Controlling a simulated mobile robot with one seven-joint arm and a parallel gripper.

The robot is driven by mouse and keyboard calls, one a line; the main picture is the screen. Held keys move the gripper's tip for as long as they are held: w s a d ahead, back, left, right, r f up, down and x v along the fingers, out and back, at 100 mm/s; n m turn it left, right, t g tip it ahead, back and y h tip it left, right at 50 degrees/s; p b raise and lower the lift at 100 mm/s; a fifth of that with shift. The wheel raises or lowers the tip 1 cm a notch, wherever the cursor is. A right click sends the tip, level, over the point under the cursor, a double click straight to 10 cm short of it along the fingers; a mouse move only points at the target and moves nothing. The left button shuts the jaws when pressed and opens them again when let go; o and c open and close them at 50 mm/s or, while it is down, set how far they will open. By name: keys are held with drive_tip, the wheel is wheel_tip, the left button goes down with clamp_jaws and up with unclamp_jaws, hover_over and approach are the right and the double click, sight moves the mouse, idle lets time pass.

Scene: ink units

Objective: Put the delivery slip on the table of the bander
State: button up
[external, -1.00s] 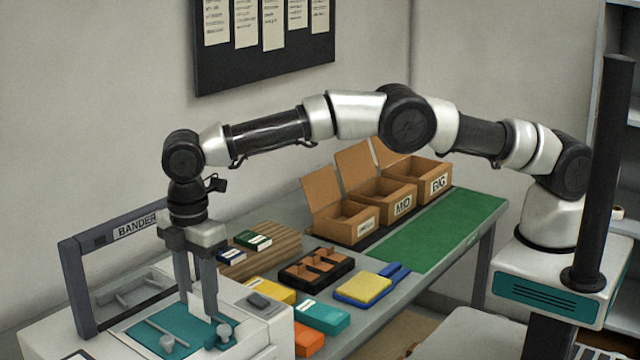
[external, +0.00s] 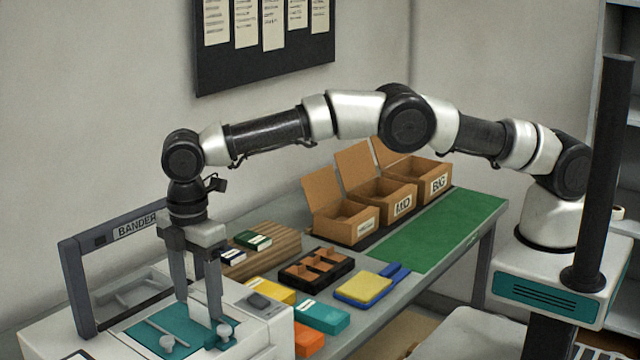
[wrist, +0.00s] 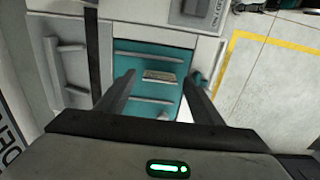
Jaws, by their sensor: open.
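The bander (external: 136,226) stands at the lower left in the external view, with a teal table (external: 143,339) under its dark arch. My gripper (external: 199,308) is over this table, pointing down, with its fingers apart. In the wrist view a small beige piece with dark marks (wrist: 159,76) lies on the teal table (wrist: 150,48), between the open fingers. It looks like the delivery slip, but its print is too small to read. I cannot make it out in the external view.
Raised bars and knobs (external: 168,343) stand on the teal table close to my fingers. The bander's arch post (external: 76,290) is to the left. Coloured boxes (external: 322,317), a black divided tray (external: 316,268) and open cartons (external: 345,222) fill the bench. The green mat (external: 440,232) is clear.

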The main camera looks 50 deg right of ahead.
sight(201, 323)
drive_tip(key=w+d+r+m+t+y, duration=0.1)
drive_tip(key=w+d+r+m, duration=0.15)
drive_tip(key=d+r, duration=0.6)
drive_tip(key=w+d+r+m, duration=0.25)
drive_tip(key=d+r, duration=0.25)
drive_tip(key=r, duration=0.6)
drive_tip(key=s+d+r+m+t, duration=0.15)
drive_tip(key=d+r, duration=0.25)
drive_tip(key=d, duration=0.4)
drive_tip(key=d+r+m, duration=0.2)
drive_tip(key=d+r, duration=0.3)
drive_tip(key=d, duration=0.4)
drive_tip(key=s+d+r+m+t, duration=0.1)
drive_tip(key=s+d+m, duration=0.4)
drive_tip(key=s+d, duration=0.65)
drive_tip(key=s+d+f+m+t, duration=0.1)
drive_tip(key=s+d+f+m, duration=0.1)
drive_tip(key=s+d, duration=0.3)
drive_tip(key=s+d+f+m+t+h, duration=0.1)
drive_tip(key=s+d+f+m, duration=0.1)
drive_tip(key=s+d+f, duration=0.3)
drive_tip(key=shift+s+d, duration=0.55)
drive_tip(key=shift+s, duration=0.4)
drive_tip(key=shift+f+m, duration=0.15)
drive_tip(key=shift+m, duration=0.1)
